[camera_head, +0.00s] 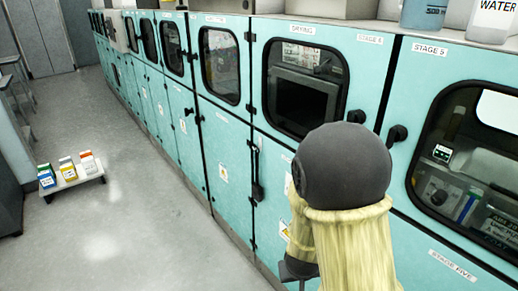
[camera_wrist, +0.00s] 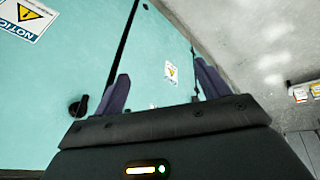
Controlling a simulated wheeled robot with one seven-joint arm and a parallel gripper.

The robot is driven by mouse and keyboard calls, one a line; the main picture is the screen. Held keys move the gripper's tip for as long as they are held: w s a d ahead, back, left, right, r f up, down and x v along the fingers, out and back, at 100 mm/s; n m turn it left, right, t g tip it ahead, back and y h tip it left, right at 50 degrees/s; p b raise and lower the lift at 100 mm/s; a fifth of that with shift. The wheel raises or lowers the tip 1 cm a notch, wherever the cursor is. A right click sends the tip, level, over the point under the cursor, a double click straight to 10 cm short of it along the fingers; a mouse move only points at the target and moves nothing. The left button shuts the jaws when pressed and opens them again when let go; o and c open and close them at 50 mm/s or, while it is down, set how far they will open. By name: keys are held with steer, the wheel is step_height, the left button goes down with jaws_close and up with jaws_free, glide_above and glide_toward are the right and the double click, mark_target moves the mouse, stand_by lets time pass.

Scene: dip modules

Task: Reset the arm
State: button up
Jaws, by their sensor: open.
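My arm rises in the right half of the head view, with a dark rounded joint and pale yellow sleeves. In the wrist view my gripper (camera_wrist: 160,92) shows two purple fingers spread wide apart, with nothing between them. Behind the fingers is the teal cabinet front (camera_wrist: 75,50), with a dark seam and a small warning label (camera_wrist: 171,70). The fingers do not show in the head view. I cannot tell how far the fingertips are from the cabinet.
A row of teal cabinets (camera_head: 205,135) with windows and dark handles runs along the right, close to my arm. A low stand (camera_head: 73,182) with several small boxes is on the floor at left. The grey floor (camera_head: 130,225) between them is clear. Bottles stand on top of the cabinets.

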steer(key=s+d+r+m+g+y+p, duration=0.1)
steer(key=s+d+r+g, duration=0.1)
steer(key=s+d+r, duration=0.2)
steer(key=s+v, duration=0.1)
steer(key=v, duration=0.7)
steer(key=shift+s+p, duration=0.35)
steer(key=shift+s, duration=0.05)
steer(key=shift+d, duration=0.15)
